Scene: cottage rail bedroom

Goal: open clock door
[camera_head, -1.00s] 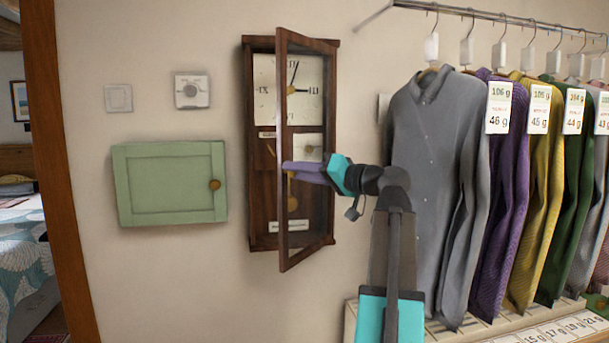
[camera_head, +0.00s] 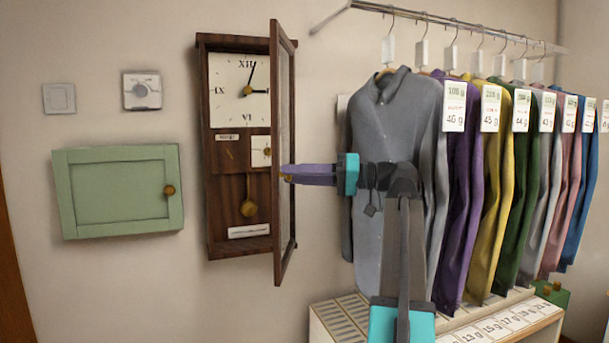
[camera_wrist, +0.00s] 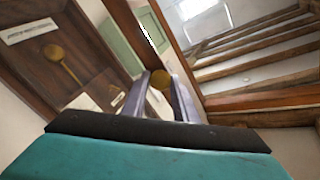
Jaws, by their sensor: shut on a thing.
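A dark wooden wall clock (camera_head: 224,190) hangs in the middle left of the head view, with a white dial and a brass pendulum (camera_head: 249,208). Its framed door (camera_head: 276,225) is hinged on the right side and stands swung out, well clear of the dial. My gripper (camera_head: 285,177) is at the door's free edge, its purple fingers shut on the small brass door knob. In the wrist view the knob (camera_wrist: 158,80) sits between the two fingertips, and the door frame (camera_wrist: 150,30) runs beside it. The open clock case (camera_wrist: 75,55) shows at the left.
A green wall cabinet (camera_head: 118,192) with a round knob hangs left of the clock. Shirts (camera_head: 385,130) on a rail (camera_head: 450,18) hang close on the right, behind my arm. A slotted rack (camera_head: 345,318) stands below them.

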